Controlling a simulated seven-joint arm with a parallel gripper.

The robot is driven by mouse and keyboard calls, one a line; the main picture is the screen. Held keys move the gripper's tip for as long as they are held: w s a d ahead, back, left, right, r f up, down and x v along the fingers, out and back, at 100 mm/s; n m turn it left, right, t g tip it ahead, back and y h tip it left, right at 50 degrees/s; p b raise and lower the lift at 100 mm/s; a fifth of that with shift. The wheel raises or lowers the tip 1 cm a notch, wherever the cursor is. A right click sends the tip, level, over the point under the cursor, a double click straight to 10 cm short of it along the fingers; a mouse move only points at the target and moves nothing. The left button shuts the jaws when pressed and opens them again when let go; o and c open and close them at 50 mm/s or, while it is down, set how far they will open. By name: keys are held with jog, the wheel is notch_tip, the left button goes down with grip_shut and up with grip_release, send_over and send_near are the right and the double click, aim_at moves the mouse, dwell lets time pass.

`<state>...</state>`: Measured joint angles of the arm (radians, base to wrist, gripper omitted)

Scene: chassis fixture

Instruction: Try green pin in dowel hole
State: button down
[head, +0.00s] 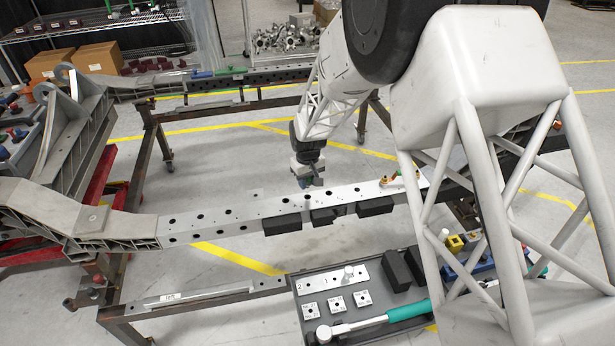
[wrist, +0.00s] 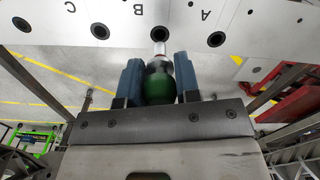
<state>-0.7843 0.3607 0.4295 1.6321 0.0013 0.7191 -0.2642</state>
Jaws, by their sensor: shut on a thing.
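The green pin (wrist: 159,86) has a green ball-like grip, a dark band and a slim silver tip. My gripper (wrist: 159,82) is shut on it, with a blue finger on each side. In the wrist view the silver tip points at a dark dowel hole (wrist: 158,33) in the pale chassis rail, between other holes near the letters A and B. I cannot tell whether the tip touches or enters that hole. In the head view my gripper (head: 309,182) is just above the rail (head: 235,216); the pin is too small to make out there.
Black blocks (head: 328,214) sit along the rail's near side. Small brass and green parts (head: 390,178) stand on the rail to the right.

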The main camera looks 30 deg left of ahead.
aim_at(308, 192)
jog(key=shift+f, duration=0.45)
jog(key=shift+f, duration=1.3)
dwell(1.5)
jog(key=c, duration=0.8)
grip_release()
jog(key=shift+o, duration=0.2)
jog(key=shift+r, duration=0.1)
jog(key=shift+r, duration=4.4)
